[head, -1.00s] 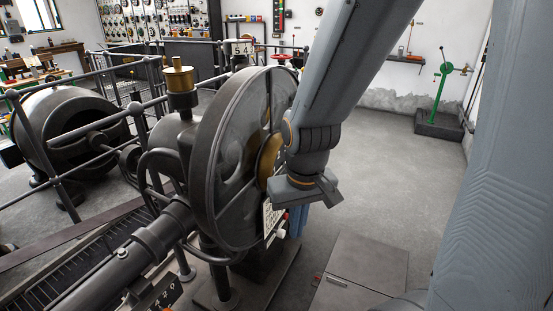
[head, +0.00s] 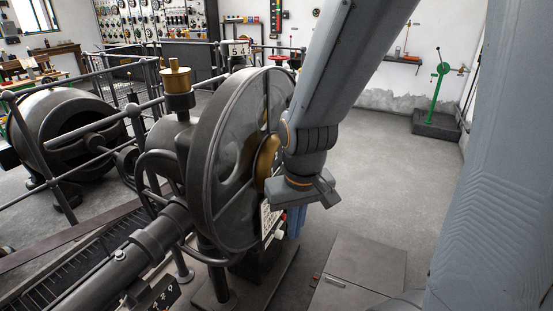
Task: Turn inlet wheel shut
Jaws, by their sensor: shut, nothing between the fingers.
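A small red handwheel (head: 280,58) shows behind the top of the big dark flywheel (head: 205,160), partly hidden by it; I cannot tell whether it is the inlet wheel. No other handwheel shows clearly. My gripper (head: 318,196) hangs at the end of my grey arm, just right of the flywheel and its brass hub (head: 266,160) in the picture, far from the red handwheel. Its fingers are barely visible, and it appears shut and empty. Whether it touches anything is hidden.
Dark pipe railings (head: 80,128) run along the left, around a round dark machine (head: 60,115). A floor hatch (head: 362,270) lies at lower right. A green lever stand (head: 438,95) stands at the back right. The concrete floor between is clear.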

